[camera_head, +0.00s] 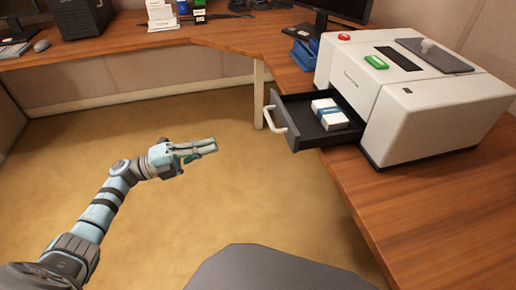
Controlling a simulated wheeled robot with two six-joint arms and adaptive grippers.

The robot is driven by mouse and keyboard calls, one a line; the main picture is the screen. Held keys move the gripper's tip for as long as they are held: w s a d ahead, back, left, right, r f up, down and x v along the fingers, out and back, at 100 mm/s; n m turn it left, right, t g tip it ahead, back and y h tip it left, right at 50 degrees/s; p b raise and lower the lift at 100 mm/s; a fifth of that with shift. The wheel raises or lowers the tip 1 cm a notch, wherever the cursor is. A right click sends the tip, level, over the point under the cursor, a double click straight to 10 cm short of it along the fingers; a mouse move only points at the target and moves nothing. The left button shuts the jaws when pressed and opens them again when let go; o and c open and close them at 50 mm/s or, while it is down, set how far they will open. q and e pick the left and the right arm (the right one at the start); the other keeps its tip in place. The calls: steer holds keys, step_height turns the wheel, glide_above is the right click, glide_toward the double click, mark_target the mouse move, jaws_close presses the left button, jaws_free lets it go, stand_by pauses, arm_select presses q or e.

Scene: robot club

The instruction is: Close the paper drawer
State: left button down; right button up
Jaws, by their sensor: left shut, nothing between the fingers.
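The paper drawer (293,143) is pulled out from the left side of a white machine (420,118) on the wooden desk. It is dark grey, with a white bar handle (277,119) on its front. A white paper stack with a blue band (329,115) lies inside the drawer. My left gripper (214,147) is shut and empty. It is over the carpet to the left of the drawer handle, apart from it, with its fingers pointing right. My right gripper is not in view.
The desk (440,215) runs along the right and back. A blue tray (303,52) and a monitor (335,10) are behind the machine. A grey rounded shape (270,270) is at the bottom. Open carpet (230,200) lies between my left arm and the desk.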

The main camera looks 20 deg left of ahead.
mark_target(271, 127)
arm_select(q)
steer(key=x, duration=1.2)
steer(key=shift+w+d+r, duration=0.25)
steer(key=shift+w+d, duration=0.25)
steer(key=shift+d, duration=0.1)
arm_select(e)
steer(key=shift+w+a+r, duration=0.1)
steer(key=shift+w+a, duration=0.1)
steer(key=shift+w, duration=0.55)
